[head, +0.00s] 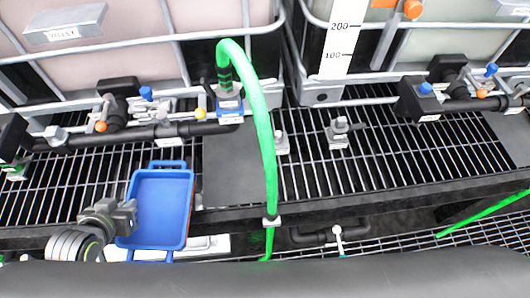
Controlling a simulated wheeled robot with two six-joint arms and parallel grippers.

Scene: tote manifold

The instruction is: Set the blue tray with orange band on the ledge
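The blue tray (161,207) is at the lower left in the head view, with a loop handle at its far end and another at its near end. My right gripper is out of view. The ledge is probably the grated shelf (375,165) below the tanks.
A green hose (266,140) arches down just right of the tray. Valves and black pipes (150,135) run along the back, below the caged tanks (110,45). A dark flat plate (232,170) lies right of the tray. Metal fittings (338,133) stand on the grating.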

